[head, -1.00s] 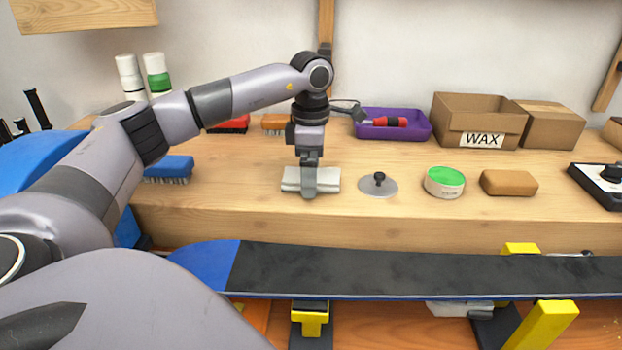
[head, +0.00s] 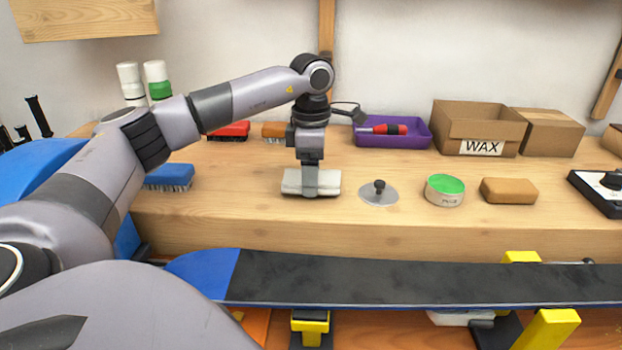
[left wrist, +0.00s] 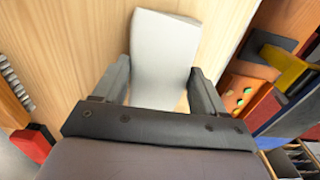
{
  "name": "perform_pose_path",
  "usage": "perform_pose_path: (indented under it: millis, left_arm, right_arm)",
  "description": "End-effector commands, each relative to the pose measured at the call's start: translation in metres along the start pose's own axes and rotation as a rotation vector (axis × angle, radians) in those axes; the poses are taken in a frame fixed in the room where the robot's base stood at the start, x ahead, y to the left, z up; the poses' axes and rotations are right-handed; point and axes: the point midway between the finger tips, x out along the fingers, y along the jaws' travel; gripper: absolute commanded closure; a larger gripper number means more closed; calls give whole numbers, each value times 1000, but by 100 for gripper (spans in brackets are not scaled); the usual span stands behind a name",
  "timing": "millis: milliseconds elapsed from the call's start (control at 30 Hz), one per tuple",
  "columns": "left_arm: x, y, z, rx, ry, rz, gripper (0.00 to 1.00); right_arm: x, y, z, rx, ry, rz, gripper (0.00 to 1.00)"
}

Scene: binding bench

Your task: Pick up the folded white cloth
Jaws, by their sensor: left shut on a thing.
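The folded white cloth (head: 292,183) is a pale flat pad at the front middle of the wooden bench. My left gripper (head: 311,185) points straight down over its middle and is shut on it. In the left wrist view the cloth (left wrist: 163,45) lies between the two fingers of my left gripper (left wrist: 157,78), sticking out past their tips. I cannot tell whether the cloth rests on the bench or is just clear of it. My right gripper is not in view.
Right of the cloth are a grey disc with a knob (head: 379,194), a green-lidded tin (head: 445,190) and a tan block (head: 509,191). Behind are a purple tray (head: 392,139) and a WAX box (head: 480,127). A blue brush (head: 169,176) lies left. A ski (head: 400,278) spans the front.

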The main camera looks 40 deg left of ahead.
Motion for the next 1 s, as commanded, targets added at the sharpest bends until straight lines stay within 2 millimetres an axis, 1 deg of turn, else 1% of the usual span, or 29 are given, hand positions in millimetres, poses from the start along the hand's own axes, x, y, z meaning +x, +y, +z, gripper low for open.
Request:
perform_pose_path:
  millis: [33,167,400,500,600,700,800,1000]
  left_arm:
    - [-9,0,1,1,-3,2,58]
    - [-36,0,1,1,-4,3,58]
    - [-106,0,1,1,-5,3,58]
    - [-134,0,0,0,-3,4,58]
    - [-153,0,0,0,-2,3,58]
    - [-167,0,0,0,-1,3,58]
    - [-177,0,0,1,-1,1,58]
    - [-186,0,0,1,-1,0,58]
  right_arm:
    - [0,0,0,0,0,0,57]
    - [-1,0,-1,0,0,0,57]
    - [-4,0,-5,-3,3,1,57]
    - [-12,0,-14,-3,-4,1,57]
    - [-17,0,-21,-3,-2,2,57]
    - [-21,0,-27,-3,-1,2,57]
    - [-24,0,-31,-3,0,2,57]
    - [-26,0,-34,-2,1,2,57]
